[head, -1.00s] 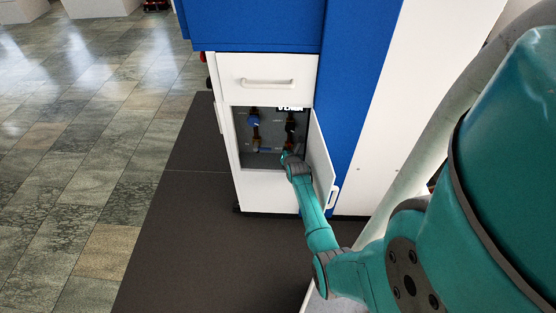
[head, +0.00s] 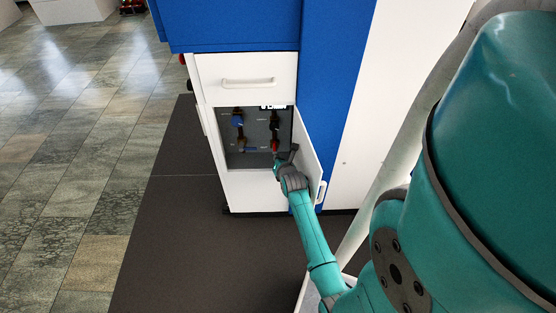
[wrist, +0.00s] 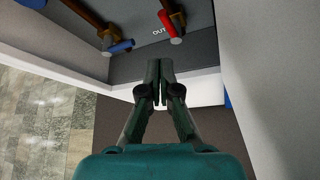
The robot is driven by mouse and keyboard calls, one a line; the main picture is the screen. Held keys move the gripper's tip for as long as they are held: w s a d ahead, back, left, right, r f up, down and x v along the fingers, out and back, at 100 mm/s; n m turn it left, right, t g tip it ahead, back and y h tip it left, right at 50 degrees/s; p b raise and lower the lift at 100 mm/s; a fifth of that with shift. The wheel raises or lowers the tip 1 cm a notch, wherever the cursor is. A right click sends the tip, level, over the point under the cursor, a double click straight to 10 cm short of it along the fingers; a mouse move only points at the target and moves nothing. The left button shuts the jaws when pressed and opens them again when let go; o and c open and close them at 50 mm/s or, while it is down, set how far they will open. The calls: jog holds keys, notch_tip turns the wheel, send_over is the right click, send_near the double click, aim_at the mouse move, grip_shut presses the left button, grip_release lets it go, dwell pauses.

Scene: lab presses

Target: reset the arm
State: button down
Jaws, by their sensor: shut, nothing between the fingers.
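My gripper (wrist: 160,82) is shut and empty in the wrist view, its two dark fingers together in front of the cabinet opening. In the head view my teal arm reaches to the open lower compartment of the white cabinet (head: 262,192), and the wrist covers the compartment's lower right. Inside is a grey panel with valves. A red-handled valve (wrist: 168,24) sits just beyond the fingertips, apart from them, beside the letters "OUT". A blue-handled valve (wrist: 121,47) is to its left. In the head view another blue handle (head: 238,121) shows at upper left of the panel.
The compartment's white door (head: 307,160) stands open on the right, close beside my arm. A closed drawer (head: 247,80) with a white handle is above. A dark mat (head: 170,230) covers the floor in front, and tiled floor to the left is free.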

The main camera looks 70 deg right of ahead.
jog(key=shift+s+a+r, duration=0.1)
jog(key=shift+a+r, duration=0.05)
jog(key=shift+a, duration=0.05)
dwell(0.6)
jog(key=s+a+r+m+t+y, duration=0.1)
jog(key=s+a+m+t+y, duration=0.2)
jog(key=a, duration=1.3)
jog(key=s+a+r+m+t, duration=0.15)
jog(key=a+m, duration=0.45)
jog(key=a, duration=0.9)
jog(key=s+a+r+m+t+y, duration=0.3)
jog(key=s+a+r+m+y, duration=0.4)
jog(key=s+a+r, duration=0.9)
notch_tip(320, 180, up, 3)
jog(key=s+m, duration=0.1)
jog(key=m, duration=0.2)
jog(key=shift+a+m, duration=0.4)
